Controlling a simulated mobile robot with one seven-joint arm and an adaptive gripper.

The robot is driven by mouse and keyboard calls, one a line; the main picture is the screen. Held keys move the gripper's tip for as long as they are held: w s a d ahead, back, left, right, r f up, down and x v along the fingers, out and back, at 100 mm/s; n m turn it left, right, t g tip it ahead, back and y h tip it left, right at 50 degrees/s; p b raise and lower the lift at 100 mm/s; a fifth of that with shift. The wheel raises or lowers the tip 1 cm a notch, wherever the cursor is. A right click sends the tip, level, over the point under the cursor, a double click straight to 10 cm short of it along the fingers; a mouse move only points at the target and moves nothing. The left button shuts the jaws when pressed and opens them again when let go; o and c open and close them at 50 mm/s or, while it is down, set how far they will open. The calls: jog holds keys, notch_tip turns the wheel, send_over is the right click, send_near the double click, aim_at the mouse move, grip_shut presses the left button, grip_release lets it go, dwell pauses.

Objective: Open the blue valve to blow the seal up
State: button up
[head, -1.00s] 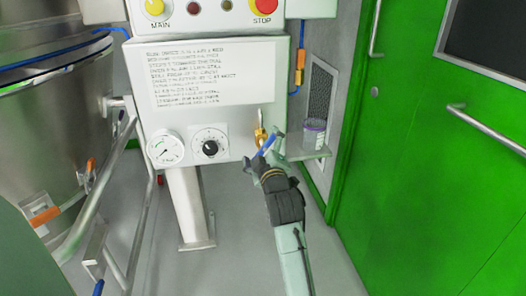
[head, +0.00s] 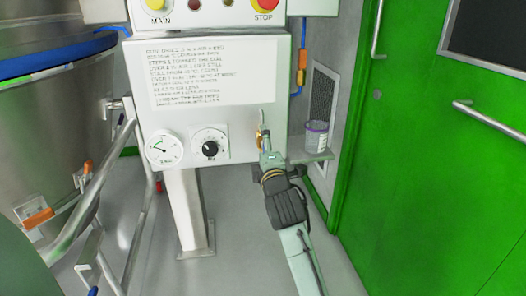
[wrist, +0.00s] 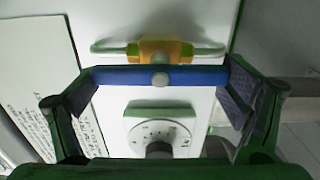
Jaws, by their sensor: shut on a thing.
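The blue valve's handle (wrist: 190,77) spans the space between my fingers in the wrist view. It lies parallel to the valve's pipe, with a round pivot at its middle. The brass valve body (wrist: 160,50) sits behind it, and also shows in the head view (head: 260,137) on the front of the white cabinet. My gripper (head: 268,157) is shut on the handle, with one finger at each end. In the head view my gripper hides the handle. A thick blue seal (head: 60,55) runs around the rim of the steel vessel at left.
A pressure gauge (head: 164,148) and a black knob (head: 210,149) are on the cabinet (head: 230,120), left of the valve. A small jar (head: 316,138) stands on a shelf (head: 318,156) close to the right. Steel rails (head: 88,190) are at left, a green door (head: 430,150) at right.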

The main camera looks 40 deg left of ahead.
dwell(0.4)
jog(key=o, duration=0.9)
jog(key=v, duration=1.2)
